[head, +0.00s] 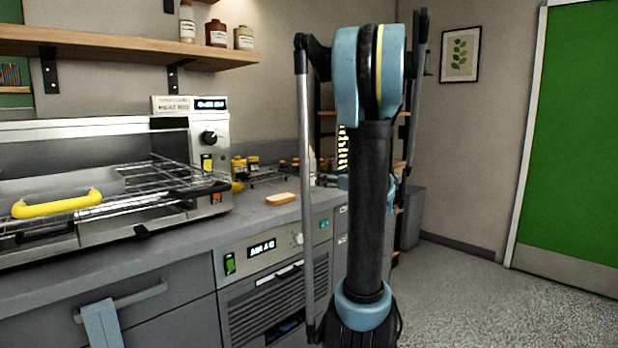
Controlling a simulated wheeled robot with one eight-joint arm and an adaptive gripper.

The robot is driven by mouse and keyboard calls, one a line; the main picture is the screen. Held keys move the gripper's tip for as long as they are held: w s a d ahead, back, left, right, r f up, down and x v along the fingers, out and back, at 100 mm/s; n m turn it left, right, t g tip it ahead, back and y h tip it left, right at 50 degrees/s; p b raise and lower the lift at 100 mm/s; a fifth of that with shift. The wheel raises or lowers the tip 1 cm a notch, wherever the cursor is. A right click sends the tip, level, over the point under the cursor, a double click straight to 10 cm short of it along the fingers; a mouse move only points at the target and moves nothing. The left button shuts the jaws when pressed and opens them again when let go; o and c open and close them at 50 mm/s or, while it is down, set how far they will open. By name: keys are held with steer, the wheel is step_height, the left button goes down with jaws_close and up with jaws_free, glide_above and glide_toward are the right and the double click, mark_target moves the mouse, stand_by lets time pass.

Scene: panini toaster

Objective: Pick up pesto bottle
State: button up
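I cannot single out the pesto bottle; no label is readable at this size. Several small bottles with yellow caps (239,168) stand at the back of the counter, right of the large toaster. More small bottles or jars stand farther right along the wall, partly hidden by my arm (370,200). On the wooden shelf at upper left are a pale bottle (187,24), a brown jar (216,34) and a greenish jar (243,38). My arm rises upright through the middle of the view. My gripper is not visible.
A steel toaster (217,135) with wire racks and a yellow handle (57,204) covers the left counter. A tan block (281,198) lies on the counter (262,222). A grey bin (411,220) stands behind my arm. The floor at right is clear before a green door (570,150).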

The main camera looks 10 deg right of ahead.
steer(key=w+d+t, duration=0.1)
steer(key=w+d, duration=0.1)
glide_toward(314, 167)
steer(key=x, duration=0.6)
steer(key=shift+a+f, duration=0.1)
steer(key=shift+a, duration=0.45)
steer(key=shift+w+d+x, duration=0.1)
steer(key=shift+d+x, duration=0.1)
steer(key=shift+x, duration=1.4)
steer(key=shift+w+d+x, duration=0.1)
steer(key=shift+d+x, duration=0.05)
steer(key=shift+x, duration=1.45)
steer(key=c, duration=1.4)
